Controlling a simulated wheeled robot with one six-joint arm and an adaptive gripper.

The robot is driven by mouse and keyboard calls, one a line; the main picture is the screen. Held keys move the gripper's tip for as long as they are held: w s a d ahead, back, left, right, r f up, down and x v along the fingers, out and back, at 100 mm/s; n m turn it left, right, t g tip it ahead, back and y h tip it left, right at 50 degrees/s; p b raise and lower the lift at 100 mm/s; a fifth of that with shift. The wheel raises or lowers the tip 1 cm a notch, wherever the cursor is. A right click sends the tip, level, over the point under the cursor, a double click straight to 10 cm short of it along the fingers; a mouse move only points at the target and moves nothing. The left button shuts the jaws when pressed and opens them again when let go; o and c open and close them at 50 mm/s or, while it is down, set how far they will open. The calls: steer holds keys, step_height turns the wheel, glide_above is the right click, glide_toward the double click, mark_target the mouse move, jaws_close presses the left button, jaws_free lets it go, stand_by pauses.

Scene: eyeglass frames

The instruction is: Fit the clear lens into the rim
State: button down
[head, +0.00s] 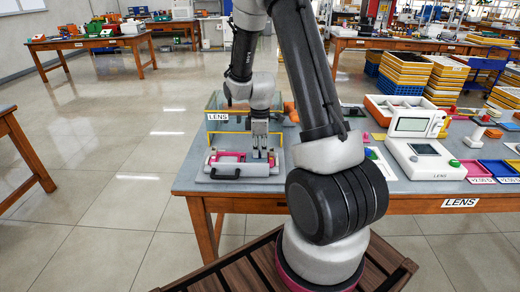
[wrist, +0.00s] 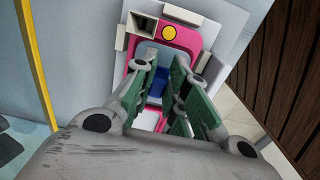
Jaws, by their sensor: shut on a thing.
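My gripper (head: 262,150) points down over the fixture at the left part of the table. In the wrist view its two green-padded fingers (wrist: 170,85) are closed in around a narrow gap. The clear lens is hard to make out; what is held between the fingers is mostly hidden by them. A pink frame (wrist: 192,18) with a yellow dot lies below, beyond the fingertips. It also shows in the head view (head: 231,157). A blue piece (wrist: 158,84) shows between the fingers; I cannot tell whether they touch it. The rim's opening is largely covered by the fingers.
The pink frame sits on a grey fixture tray (head: 212,171) with a dark front handle (head: 224,176). White instruments (head: 424,150) and coloured trays (head: 476,170) are to the right.

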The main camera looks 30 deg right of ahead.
steer(key=shift+f, duration=0.35)
stand_by(0.6)
steer(key=c, duration=1.3)
jaws_free()
steer(key=shift+c, duration=0.2)
step_height(320, 180, up, 12)
